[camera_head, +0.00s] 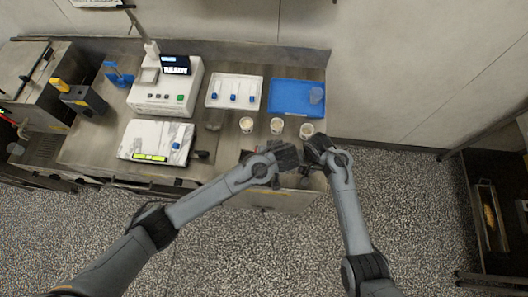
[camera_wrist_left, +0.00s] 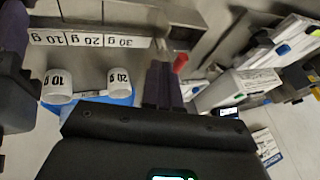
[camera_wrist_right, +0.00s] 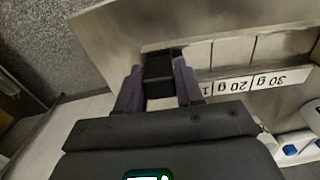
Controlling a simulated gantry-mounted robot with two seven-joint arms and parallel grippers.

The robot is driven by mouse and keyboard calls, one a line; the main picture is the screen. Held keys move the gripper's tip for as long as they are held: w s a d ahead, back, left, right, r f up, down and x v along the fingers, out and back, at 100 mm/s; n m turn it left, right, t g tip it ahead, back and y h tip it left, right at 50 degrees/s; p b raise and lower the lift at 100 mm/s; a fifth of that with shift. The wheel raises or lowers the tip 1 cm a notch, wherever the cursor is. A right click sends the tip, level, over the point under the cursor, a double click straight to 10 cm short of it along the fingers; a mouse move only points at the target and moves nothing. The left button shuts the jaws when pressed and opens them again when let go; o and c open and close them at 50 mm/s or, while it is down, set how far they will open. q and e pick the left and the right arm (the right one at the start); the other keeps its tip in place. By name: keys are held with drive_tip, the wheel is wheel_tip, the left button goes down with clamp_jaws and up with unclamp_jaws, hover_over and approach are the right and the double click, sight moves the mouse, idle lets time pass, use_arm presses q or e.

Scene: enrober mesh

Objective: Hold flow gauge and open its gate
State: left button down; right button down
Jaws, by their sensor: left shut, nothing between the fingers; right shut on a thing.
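My right gripper (camera_wrist_right: 158,85) is shut on a dark block (camera_wrist_right: 158,66), seen between its two purple-grey fingers in the right wrist view. I cannot tell whether this block is the flow gauge's handle; gauge and gate are not clearly distinguishable. In the head view the right gripper (camera_head: 318,150) is at the bench's front right corner. My left gripper (camera_wrist_left: 163,84) is shut and empty. A small red piece (camera_wrist_left: 180,62) shows beside its fingertips; I cannot tell whether they touch. In the head view the left gripper (camera_head: 288,156) is just left of the right one.
Three cups (camera_head: 277,126) stand near the bench front, close to both grippers. Behind them are a blue tray (camera_head: 283,88) and a white tray (camera_head: 222,82). A weight-label strip (camera_wrist_right: 250,82) runs along the steel.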

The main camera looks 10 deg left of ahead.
use_arm(q)
drive_tip(key=shift+a+r+h, duration=0.1)
drive_tip(key=shift+a+h, duration=0.25)
drive_tip(key=shift+h, duration=0.45)
drive_tip(key=shift+w+a+r+h, duration=0.2)
drive_tip(key=shift+a+h, duration=0.1)
drive_tip(key=shift+a, duration=0.3)
drive_tip(key=a+h, duration=0.2)
drive_tip(key=a, duration=0.1)
drive_tip(key=a+f+n, duration=0.1)
drive_tip(key=a, duration=0.1)
drive_tip(key=shift+w+a+g+h, duration=0.2)
drive_tip(key=shift+g+h, duration=0.1)
drive_tip(key=shift+h, duration=0.1)
drive_tip(key=shift+d+f, duration=0.1)
drive_tip(key=shift+d, duration=0.05)
